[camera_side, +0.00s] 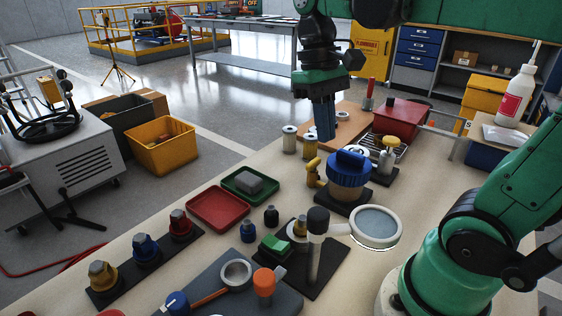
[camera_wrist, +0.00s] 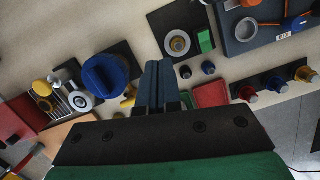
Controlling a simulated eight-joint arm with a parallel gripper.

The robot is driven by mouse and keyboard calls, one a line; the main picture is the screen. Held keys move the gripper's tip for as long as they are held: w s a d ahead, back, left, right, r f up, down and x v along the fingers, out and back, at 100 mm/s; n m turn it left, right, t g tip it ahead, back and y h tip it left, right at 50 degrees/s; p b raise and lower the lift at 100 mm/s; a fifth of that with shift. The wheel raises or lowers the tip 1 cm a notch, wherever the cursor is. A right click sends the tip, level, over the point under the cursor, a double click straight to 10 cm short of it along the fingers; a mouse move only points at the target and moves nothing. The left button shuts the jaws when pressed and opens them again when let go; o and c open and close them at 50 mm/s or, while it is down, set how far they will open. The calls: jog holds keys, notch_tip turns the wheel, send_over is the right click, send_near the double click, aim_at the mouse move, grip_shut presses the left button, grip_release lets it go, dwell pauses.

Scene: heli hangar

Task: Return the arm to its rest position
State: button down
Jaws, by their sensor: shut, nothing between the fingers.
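My gripper (camera_side: 324,120) hangs from the green arm above the far part of the work table in the side view, fingers pointing down. Its blue-grey fingers are together, with nothing between them. In the wrist view the shut fingers (camera_wrist: 158,84) show at the centre, over the table top. In the side view the blue-lidded jar (camera_side: 349,171) stands on a dark mat in front of and below the fingers; in the wrist view it shows to the left of them (camera_wrist: 104,80). The gripper appears clear of everything on the table.
The table (camera_side: 150,235) holds a red tray (camera_side: 218,222), a green tray (camera_side: 232,178), a magnifier (camera_side: 376,226) on a stand, a red box (camera_side: 401,115) and a row of coloured knobs (camera_side: 145,245). A tall white bottle (camera_side: 517,95) stands at the right.

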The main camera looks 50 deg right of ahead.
jog(key=w+a+f+n+t, duration=0.2)
jog(key=w+a+f+t, duration=0.1)
jog(key=f+t, duration=0.4)
jog(key=a+t, duration=0.1)
jog(key=t, duration=0.1)
jog(key=shift+w+f+n+t+h, duration=0.25)
jog(key=shift+w+n+t+h, duration=0.05)
jog(key=shift+w+t, duration=0.1)
